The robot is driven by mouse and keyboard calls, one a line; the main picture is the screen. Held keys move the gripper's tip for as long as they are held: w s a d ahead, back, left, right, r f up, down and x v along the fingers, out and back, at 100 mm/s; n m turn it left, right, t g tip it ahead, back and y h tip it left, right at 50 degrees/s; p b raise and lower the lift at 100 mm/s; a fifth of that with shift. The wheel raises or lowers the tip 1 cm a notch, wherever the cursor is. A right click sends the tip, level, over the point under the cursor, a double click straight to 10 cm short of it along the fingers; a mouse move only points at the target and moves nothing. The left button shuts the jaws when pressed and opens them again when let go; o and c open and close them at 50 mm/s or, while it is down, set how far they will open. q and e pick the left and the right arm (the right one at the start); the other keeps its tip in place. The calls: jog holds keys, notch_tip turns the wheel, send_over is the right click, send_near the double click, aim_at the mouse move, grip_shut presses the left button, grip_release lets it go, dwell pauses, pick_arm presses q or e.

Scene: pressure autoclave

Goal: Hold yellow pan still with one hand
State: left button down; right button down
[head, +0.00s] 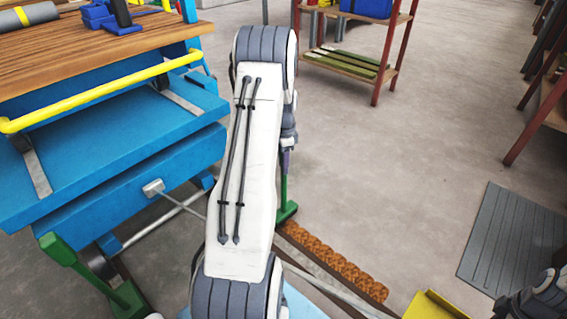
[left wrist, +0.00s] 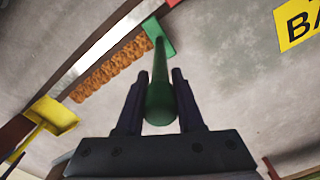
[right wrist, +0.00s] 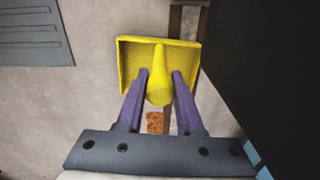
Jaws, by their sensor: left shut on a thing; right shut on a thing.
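The yellow pan (right wrist: 190,55) has a raised back edge and a thick yellow handle. My right gripper (right wrist: 160,74) is shut on that handle, with a finger on each side. The pan shows partly at the bottom edge of the head view (head: 440,306) and at the left in the left wrist view (left wrist: 50,118). My left gripper (left wrist: 160,76) is shut on a green handle (left wrist: 160,98) that runs down to a green block (left wrist: 160,38) near the floor. In the head view my left arm hides most of that gripper.
A rough brown strip (head: 330,262) lies on the floor between the green block and the pan. A blue workbench (head: 130,130) with a yellow rail stands at left. A shelf rack (head: 350,65) stands behind, and a grey ribbed mat (head: 515,240) lies at right. The middle floor is clear.

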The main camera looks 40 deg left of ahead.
pick_arm(q)
jog(key=shift+f, duration=0.25)
dwell(0.3)
jog(key=d, duration=0.4)
jog(key=shift+s, duration=0.1)
dwell(0.4)
jog(key=shift+s+d, duration=0.1)
jog(key=shift+d, duration=1.9)
